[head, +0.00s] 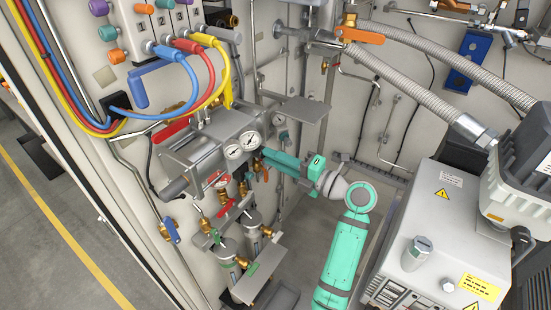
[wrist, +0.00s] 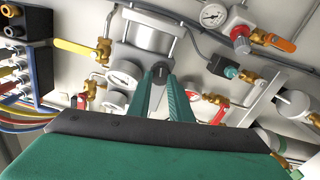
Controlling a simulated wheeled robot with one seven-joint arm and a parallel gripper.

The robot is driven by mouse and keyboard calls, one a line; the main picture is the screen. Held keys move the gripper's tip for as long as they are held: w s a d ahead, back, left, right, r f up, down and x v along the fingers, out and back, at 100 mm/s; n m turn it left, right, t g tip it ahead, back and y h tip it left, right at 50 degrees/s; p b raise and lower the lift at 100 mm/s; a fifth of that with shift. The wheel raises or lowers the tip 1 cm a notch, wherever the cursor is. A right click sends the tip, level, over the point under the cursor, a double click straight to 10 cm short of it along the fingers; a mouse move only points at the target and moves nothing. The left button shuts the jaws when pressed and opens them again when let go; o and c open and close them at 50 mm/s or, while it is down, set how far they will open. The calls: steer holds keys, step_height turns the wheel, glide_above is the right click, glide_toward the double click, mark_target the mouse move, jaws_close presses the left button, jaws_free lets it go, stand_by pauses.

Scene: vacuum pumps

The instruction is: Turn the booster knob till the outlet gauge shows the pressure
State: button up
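My teal gripper (head: 266,162) reaches left from the teal arm towards a panel with gauges. In the wrist view its two fingers (wrist: 163,86) stand apart, with a small black round knob (wrist: 160,72) at their tips. I cannot tell whether the fingers touch the knob. The knob sits at the end of a grey cylinder body (wrist: 150,32), also in the head view (head: 200,150). Two white dial gauges (head: 233,151) (head: 250,140) stand beside it; the wrist view shows them left of the fingers (wrist: 125,73) (wrist: 115,101). Their labels and readings are too small to read.
Another gauge with a red knob (head: 220,180) hangs below, among brass valves. A grey shelf plate (head: 305,108) juts out above my gripper. Coloured hoses (head: 190,75) run at the upper left. A grey pump cabinet (head: 425,240) stands at the right.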

steer(key=shift+d, duration=0.1)
steer(key=shift+v, duration=0.9)
steer(key=shift+s, duration=0.1)
